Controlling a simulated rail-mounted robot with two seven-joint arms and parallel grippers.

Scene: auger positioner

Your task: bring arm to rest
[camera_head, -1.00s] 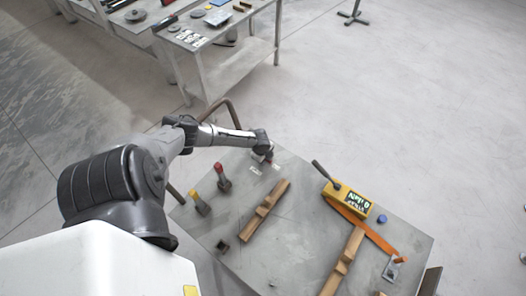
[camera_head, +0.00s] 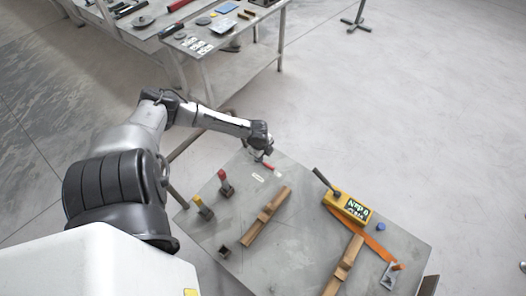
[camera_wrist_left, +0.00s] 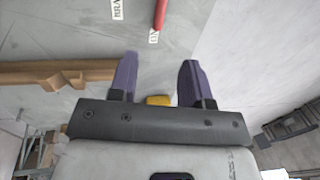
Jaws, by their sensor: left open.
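My left arm reaches over the far corner of the grey table (camera_head: 215,235) in the head view. My left gripper (camera_head: 262,152) is at that corner, its fingers hardly visible there. The left wrist view shows its two purple fingers (camera_wrist_left: 158,78) apart, with nothing held between them. A red stick (camera_head: 269,166) shows just beside the gripper in the head view. My right gripper is in neither view.
The table also bears a red-topped post (camera_head: 224,182), a yellow-topped post (camera_head: 203,208), two notched wooden bars (camera_head: 266,216), a yellow device (camera_head: 347,207) with a display, an orange strip (camera_head: 374,243) and a blue cap (camera_head: 381,227). A workbench (camera_head: 225,72) stands behind, with open floor to the right.

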